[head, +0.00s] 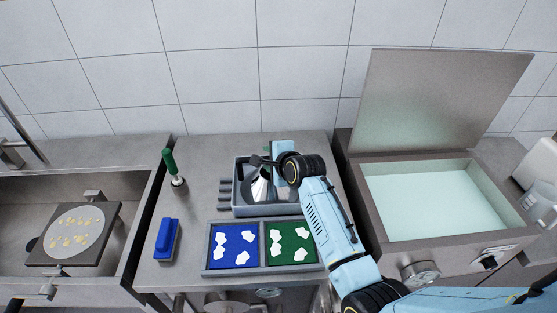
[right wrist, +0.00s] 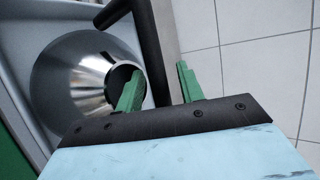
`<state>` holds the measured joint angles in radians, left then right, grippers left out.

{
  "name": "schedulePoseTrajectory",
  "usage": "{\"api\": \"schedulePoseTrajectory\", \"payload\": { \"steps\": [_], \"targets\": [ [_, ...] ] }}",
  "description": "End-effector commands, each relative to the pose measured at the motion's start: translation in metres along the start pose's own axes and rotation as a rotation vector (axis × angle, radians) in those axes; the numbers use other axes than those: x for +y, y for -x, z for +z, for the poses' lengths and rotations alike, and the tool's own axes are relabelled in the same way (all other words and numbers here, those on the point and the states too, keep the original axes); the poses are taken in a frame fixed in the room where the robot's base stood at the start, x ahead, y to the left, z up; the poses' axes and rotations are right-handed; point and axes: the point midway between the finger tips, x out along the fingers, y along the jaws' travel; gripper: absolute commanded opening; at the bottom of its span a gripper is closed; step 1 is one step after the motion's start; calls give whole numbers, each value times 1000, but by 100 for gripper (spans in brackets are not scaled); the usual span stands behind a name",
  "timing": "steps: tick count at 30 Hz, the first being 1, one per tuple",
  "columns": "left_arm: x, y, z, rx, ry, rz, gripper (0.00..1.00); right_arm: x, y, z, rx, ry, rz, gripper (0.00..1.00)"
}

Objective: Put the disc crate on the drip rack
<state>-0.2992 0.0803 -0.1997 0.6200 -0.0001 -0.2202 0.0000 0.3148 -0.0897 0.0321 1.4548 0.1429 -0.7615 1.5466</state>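A grey crate (head: 239,208), which I take for the disc crate, stands at the back middle of the counter with a shiny steel cone (head: 260,188) in it. The cone (right wrist: 88,75) is large in the right wrist view, its round hole facing up. My right gripper (head: 268,160) is over the back of the crate. In the right wrist view its green fingers (right wrist: 158,84) are apart, with a dark bar (right wrist: 144,40) running between them; contact is not clear. Several short dark bars (head: 225,189) beside the crate's left wall may be the drip rack. My left gripper is out of view.
A two-part tray (head: 208,250) with blue and green floors and white pieces is in front. A green-handled brush (head: 169,162) and blue block (head: 167,240) stand left. A basin (head: 130,185) with a dark board (head: 112,225) lies far left; an open-lidded tank (head: 425,200) is right.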

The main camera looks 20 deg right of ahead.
Motion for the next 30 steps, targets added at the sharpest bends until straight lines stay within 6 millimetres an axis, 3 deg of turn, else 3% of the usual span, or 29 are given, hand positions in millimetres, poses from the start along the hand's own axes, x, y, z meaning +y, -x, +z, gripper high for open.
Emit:
{"api": "schedulePoseTrajectory", "payload": {
  "steps": [18, 24, 30],
  "targets": [
    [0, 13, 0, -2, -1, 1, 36, -2, 99, 0, 0, 0, -5, 38],
    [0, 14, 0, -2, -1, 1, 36, -1, 113, 0, 0, 0, -4, 38],
    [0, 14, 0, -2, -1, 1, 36, -1, 114, 0, 0, 0, -3, 38]
  ]
}}
